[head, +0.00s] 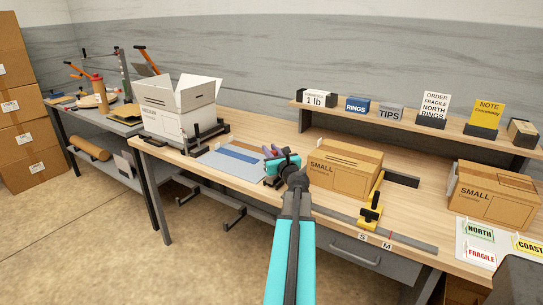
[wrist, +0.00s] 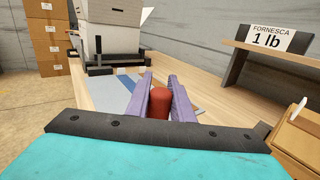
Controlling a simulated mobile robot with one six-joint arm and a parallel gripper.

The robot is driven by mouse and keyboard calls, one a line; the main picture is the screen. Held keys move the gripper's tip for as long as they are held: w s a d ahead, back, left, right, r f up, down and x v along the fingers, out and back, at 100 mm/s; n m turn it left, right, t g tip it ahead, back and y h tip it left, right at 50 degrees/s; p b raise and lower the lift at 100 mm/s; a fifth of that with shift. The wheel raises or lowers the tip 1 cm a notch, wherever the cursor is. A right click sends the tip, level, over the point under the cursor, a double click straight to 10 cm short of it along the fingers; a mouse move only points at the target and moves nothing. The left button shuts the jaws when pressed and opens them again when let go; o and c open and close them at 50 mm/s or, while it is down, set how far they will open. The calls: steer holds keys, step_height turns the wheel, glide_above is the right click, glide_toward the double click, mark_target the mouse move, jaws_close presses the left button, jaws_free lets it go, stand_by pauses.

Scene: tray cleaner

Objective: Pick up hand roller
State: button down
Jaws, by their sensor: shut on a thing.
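My gripper (head: 271,151) is low over the workbench, beside a grey mat with a blue strip. In the wrist view its two purple fingers (wrist: 162,88) are shut on a red, rounded piece (wrist: 159,103), which looks like the handle of the hand roller. The rest of the roller is hidden behind the fingers and the handle. In the head view the held piece is too small to make out clearly. I cannot tell whether it touches the bench.
The grey mat (head: 214,161) lies left of my gripper, with an open white box (head: 180,118) behind it. A closed small carton (head: 342,172) stands close on the right. A yellow-and-black stop (head: 371,211) and a raised shelf (head: 400,116) are further right.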

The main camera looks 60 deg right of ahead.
steer(key=s+a+r+b, duration=0.2)
steer(key=s+a+b, duration=0.1)
steer(key=s+b, duration=0.3)
steer(key=s+a+r+b, duration=0.2)
steer(key=s+a+b, duration=0.2)
steer(key=s+b, duration=0.3)
steer(key=shift+s+b, duration=0.3)
steer(key=shift+s, duration=0.25)
stand_by(0.9)
steer(key=shift+s+a+r, duration=0.1)
steer(key=shift+a+r, duration=0.05)
steer(key=shift+r, duration=0.05)
stand_by(0.7)
